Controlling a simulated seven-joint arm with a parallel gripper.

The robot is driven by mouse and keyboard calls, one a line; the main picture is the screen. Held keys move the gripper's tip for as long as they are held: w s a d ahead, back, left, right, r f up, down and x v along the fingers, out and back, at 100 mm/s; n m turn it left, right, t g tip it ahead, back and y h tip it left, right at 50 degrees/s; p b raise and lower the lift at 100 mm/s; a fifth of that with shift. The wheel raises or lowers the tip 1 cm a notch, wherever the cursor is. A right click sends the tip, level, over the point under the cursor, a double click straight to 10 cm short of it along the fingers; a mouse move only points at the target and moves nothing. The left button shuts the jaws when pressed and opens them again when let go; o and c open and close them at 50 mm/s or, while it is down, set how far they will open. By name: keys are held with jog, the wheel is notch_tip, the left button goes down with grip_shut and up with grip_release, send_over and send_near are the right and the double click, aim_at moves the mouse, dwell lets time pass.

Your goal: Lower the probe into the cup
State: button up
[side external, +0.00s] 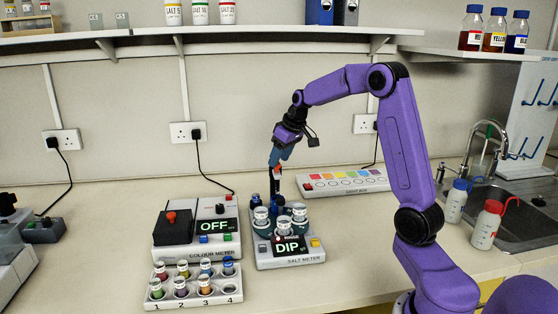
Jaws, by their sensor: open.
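My gripper (275,163) points down above the salt meter (290,261), with its blue fingers at the upper end of a dark upright stem that looks like the probe (274,184). The gripper is open; at this size I cannot tell whether the fingers touch the stem. The stem's lower end is among the cups at the back of the meter, and its tip is hidden. White-labelled cups stand there, one at the left (262,215) and one at the right (299,212). The meter's display (289,247) reads DIP.
The colour meter (195,227), reading OFF, stands to the left. A rack of colored vials (193,291) is in front of it. The light box (342,182) lies behind right. Wash bottles (486,224) stand by the sink (525,205).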

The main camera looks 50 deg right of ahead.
aim_at(279, 172)
jog(key=shift+x, duration=0.8)
grip_shut()
jog(key=shift+f, duration=2.85)
grip_release()
jog(key=shift+r, duration=0.15)
